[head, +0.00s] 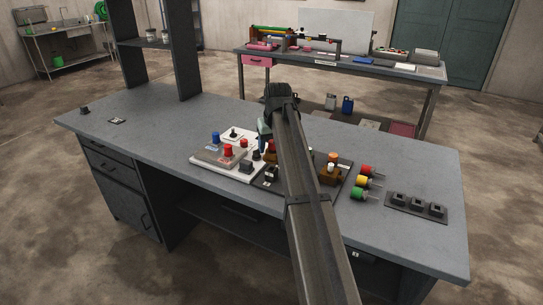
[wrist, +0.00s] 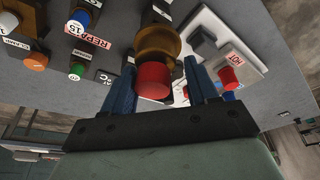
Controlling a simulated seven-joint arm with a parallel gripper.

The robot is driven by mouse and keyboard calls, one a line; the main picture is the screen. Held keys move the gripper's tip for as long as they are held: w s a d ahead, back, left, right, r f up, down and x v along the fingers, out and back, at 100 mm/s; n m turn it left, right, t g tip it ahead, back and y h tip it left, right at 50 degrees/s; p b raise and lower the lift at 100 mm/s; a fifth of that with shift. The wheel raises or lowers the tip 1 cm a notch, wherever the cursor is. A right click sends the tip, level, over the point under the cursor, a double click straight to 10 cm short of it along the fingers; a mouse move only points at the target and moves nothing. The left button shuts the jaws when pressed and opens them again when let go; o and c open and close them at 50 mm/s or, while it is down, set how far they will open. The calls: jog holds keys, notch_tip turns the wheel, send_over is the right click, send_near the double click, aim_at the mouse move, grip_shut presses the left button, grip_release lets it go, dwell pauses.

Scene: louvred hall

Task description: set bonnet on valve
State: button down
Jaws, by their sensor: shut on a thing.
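My gripper (wrist: 160,66) has two blue fingers, with a red-topped brown bonnet (wrist: 154,80) between them. A round brown body (wrist: 158,40) shows just beyond the red top; I cannot tell whether it is part of the held piece or the valve beneath. In the head view my gripper (head: 265,133) is over the middle of the desk, and my arm hides much of the area below it. A red and brown piece (head: 271,147) shows just left of the arm. Another brown fitting (head: 331,173) with an orange top stands right of the arm on a dark tray (head: 346,184).
A white board (head: 240,173) with red, blue and black parts lies left of my gripper. Red, yellow and green cylinders (head: 362,181) lie right of the dark tray. A black block with several sockets (head: 417,208) is farther right. The desk's left part is mostly clear.

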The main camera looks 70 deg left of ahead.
jog(key=shift+r, duration=1.2)
jog(key=shift+w, duration=0.1)
jog(key=shift+w, duration=0.4)
jog(key=w+d+r, duration=0.2)
jog(key=w+d, duration=0.1)
jog(key=w, duration=0.6)
jog(key=w+d+r+t, duration=0.1)
jog(key=w+d+r, duration=0.2)
jog(key=w, duration=0.5)
jog(key=shift+w+d+t, duration=0.2)
jog(key=shift+w+t, duration=0.1)
jog(key=shift+w, duration=0.05)
jog(key=shift+f, duration=3.35)
jog(key=shift+f, duration=0.5)
